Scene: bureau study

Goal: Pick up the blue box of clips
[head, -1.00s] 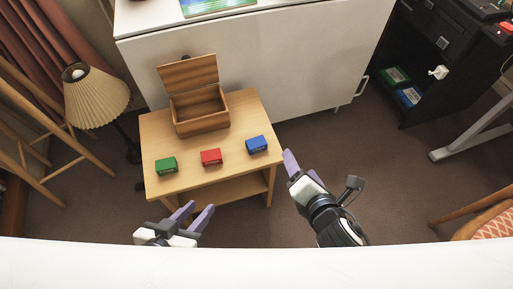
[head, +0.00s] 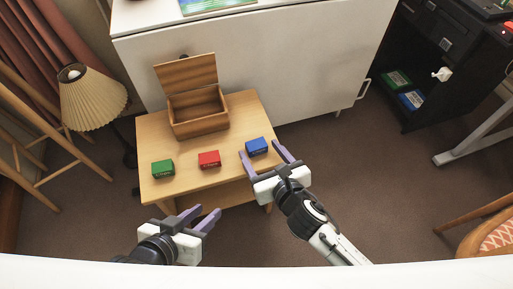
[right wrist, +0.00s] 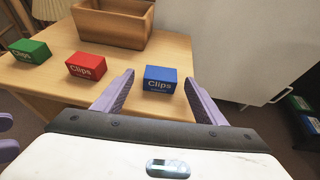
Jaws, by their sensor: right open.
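The blue box of clips (head: 257,146) sits on the right front part of a small wooden table (head: 185,185). It also shows in the right wrist view (right wrist: 160,79), with "Clips" printed on its front. My right gripper (head: 267,157) is open at the table's right front edge. Its purple fingers point toward the blue box, one to each side, and nothing is between them but the box just ahead. Whether the fingers reach past its front face is hard to tell. My left gripper (head: 203,216) is open and empty in front of the table.
A red clips box (head: 209,159) and a green one (head: 163,168) stand left of the blue box. An open wooden chest (head: 198,112) stands behind them. A white cabinet (head: 300,80) is behind the table, a lamp (head: 92,97) at left.

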